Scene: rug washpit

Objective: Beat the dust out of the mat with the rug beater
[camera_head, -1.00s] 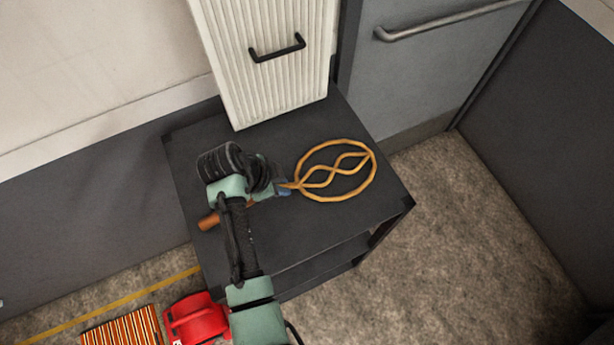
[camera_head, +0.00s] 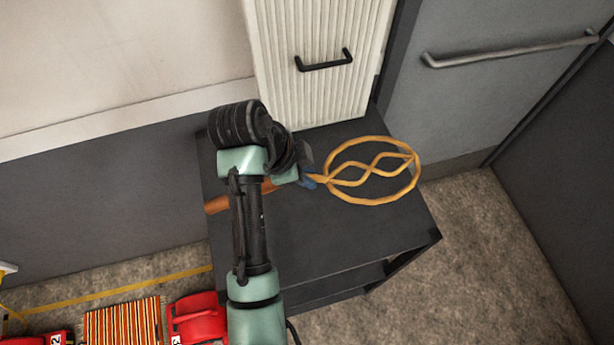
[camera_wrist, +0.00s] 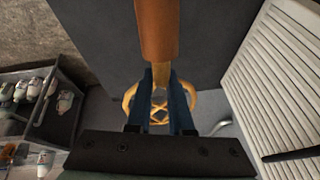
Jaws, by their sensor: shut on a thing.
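The rug beater has a looped orange-yellow cane head (camera_head: 373,170) and a brown handle (camera_head: 217,204). It is over the dark table (camera_head: 330,255), its head to the right of my arm. My gripper (camera_head: 309,180) is shut on the beater near where the handle joins the head. In the wrist view the handle (camera_wrist: 156,30) passes between my blue fingers (camera_wrist: 160,100), and the looped head (camera_wrist: 130,100) shows beyond them. I cannot tell how far the beater is above the table. A striped orange mat (camera_head: 122,322) lies at the lower left on the floor.
A ribbed white cabinet (camera_head: 320,95) with a black handle stands at the back of the table. A grey panel with a metal bar (camera_head: 510,52) is at the right. Red things (camera_head: 197,320) flank the mat. The wrist view shows a grey rack (camera_wrist: 62,120) holding bottles.

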